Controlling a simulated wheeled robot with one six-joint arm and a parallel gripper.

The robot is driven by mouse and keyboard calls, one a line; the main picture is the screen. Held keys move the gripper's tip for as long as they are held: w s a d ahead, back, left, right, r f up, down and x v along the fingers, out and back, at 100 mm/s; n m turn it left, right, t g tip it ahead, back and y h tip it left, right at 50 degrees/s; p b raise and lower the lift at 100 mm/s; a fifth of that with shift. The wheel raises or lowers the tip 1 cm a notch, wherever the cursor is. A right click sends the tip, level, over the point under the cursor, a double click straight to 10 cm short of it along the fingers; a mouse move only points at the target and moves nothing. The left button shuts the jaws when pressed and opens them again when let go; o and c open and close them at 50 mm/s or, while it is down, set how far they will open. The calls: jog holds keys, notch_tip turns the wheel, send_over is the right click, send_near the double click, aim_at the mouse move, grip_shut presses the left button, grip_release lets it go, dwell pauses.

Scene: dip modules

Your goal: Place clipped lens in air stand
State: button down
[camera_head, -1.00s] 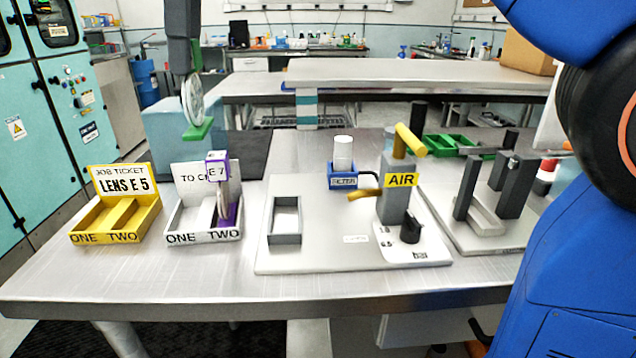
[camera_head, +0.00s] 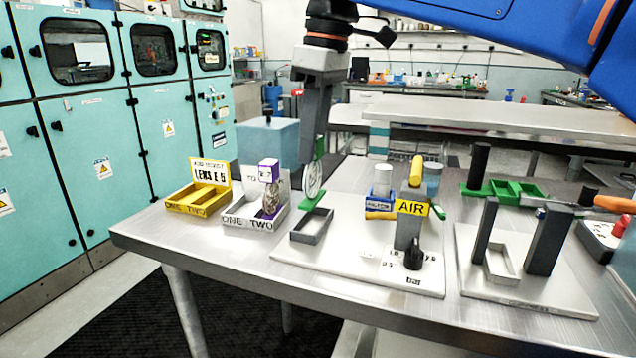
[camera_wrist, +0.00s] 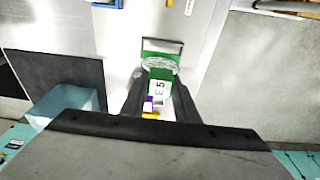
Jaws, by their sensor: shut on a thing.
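My gripper (camera_head: 316,150) points down and is shut on a green clip that carries a round clear lens (camera_head: 313,180). The clip's green base (camera_head: 310,199) shows below the lens. In the wrist view the green clip (camera_wrist: 161,65) sits between my fingers, with a label reading "5" partly visible. The air stand (camera_head: 345,263) is a white board with a grey "AIR" post (camera_head: 407,228). Its grey rectangular holder (camera_head: 311,239) lies just below the held clip in the head view. The clip looks above the holder; the exact gap is unclear.
A yellow "LENS E 5" tray (camera_head: 198,207) and a white tray (camera_head: 254,224) holding a purple clipped lens (camera_head: 270,190) stand left. A blue filter holder (camera_head: 381,202) and yellow handle are beside the post. Another board with dark posts (camera_head: 543,241) stands right.

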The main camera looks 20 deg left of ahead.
aim_at(313, 171)
jog(key=shift+f, duration=2.75)
jog(key=shift+f, duration=0.1)
jog(key=c, duration=1.4)
grip_release()
jog(key=r, duration=0.4)
jog(key=d+r, duration=0.1)
jog(key=r, duration=0.7)
jog(key=shift+s+d, duration=0.1)
jog(key=shift+d, duration=0.25)
